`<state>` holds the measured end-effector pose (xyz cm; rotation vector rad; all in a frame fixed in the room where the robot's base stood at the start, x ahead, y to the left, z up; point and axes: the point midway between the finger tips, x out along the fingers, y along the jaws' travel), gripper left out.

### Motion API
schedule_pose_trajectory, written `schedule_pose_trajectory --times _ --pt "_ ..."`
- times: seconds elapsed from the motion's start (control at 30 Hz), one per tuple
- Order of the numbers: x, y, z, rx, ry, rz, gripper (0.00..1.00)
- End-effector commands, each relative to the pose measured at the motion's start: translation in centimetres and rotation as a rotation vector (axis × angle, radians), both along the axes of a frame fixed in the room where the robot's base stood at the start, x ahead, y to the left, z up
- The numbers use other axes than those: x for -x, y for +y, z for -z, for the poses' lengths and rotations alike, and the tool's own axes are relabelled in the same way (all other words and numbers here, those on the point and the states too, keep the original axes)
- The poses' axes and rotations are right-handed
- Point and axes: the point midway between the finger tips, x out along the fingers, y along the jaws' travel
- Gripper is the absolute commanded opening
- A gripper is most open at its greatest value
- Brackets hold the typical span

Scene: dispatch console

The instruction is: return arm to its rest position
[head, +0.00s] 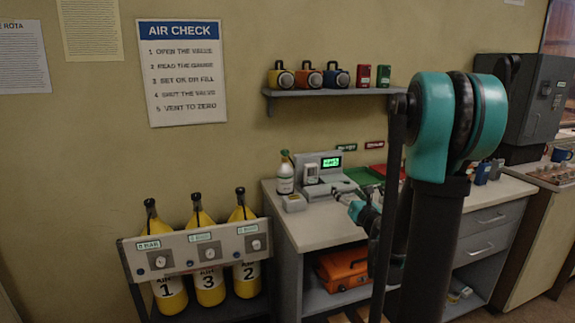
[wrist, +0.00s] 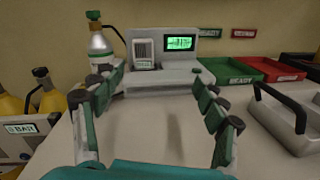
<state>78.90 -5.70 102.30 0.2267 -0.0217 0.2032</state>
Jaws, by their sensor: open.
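My gripper (wrist: 160,105) is open and empty in the wrist view, its green-padded fingers spread wide above the pale counter. In the head view my gripper (head: 345,191) is small and partly hidden by my own arm, close to the grey docking unit (head: 325,165) with a lit green screen. The unit also shows ahead of the fingers in the wrist view (wrist: 170,75), with a small device with a barcode-like label standing in it. A silver bottle with a green band (head: 285,175) stands upright to the left of the unit.
Green (wrist: 230,70) and red (wrist: 277,70) trays lie right of the unit. A grey handled carrier (wrist: 285,120) stands on the counter at right. Yellow cylinders (head: 208,290) stand left behind a gauge panel (head: 190,250). A wall shelf (head: 330,91) holds coloured items above.

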Motion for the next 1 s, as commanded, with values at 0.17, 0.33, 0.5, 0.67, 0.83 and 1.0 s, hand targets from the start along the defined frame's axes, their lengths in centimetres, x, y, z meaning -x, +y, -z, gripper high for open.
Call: schedule_pose_trajectory --times 0.17,0.33,0.5,0.67,0.83,1.0 --pt "0.7 -1.8 -1.2 -0.214 0.015 0.094 0.73" --pt "2.1 -4.5 -1.7 -0.518 0.041 0.224 0.73" --pt "5.0 -7.8 -0.1 -0.971 0.092 0.416 0.73" --pt "10.7 -9.3 5.5 -1.561 0.181 0.700 0.73" --pt "18.6 -6.3 13.0 -2.107 0.301 1.078 0.73" --pt "25.5 -1.7 17.5 -2.407 0.397 1.433 0.73"
